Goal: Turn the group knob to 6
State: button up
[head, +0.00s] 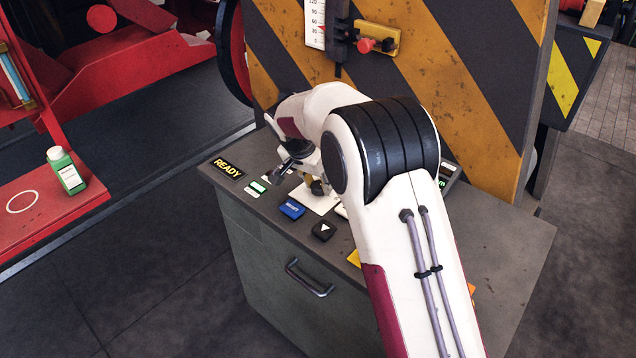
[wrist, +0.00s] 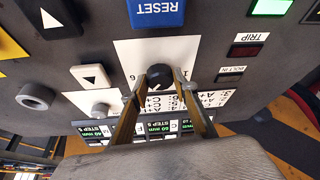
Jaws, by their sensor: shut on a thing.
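The group knob (wrist: 160,76) is a small black round knob on a white dial plate (wrist: 130,52) in the wrist view. The digits 6 and 1 show on the plate to either side of it. Where its pointer stands is too small to tell. My gripper (wrist: 160,82) is shut on the knob, with one brass-coloured finger on each side of it. In the head view, my gripper (head: 312,182) is low over the console at the white plate (head: 314,200), and my arm hides much of the panel.
A READY display (head: 227,168) is at the console's left edge. The hazard-striped panel (head: 440,60) rises behind. A green bottle (head: 65,172) stands on a red surface at left.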

aim_at(317, 186)
jog(key=shift+m+g, duration=0.3)
jog(key=shift+m, duration=0.4)
jog(key=o, duration=1.1)
jog(key=shift+v, duration=0.75)
jog(key=shift+s+a+r, duration=0.35)
jog(key=shift+a+r, duration=0.1)
jog(key=shift+r, duration=0.3)
jog(key=s+a, duration=0.3)
jog(key=s, duration=0.1)
jog(key=s+a, duration=0.4)
jog(key=shift+s+a+f, duration=0.1)
jog(key=shift+s+a, duration=0.25)
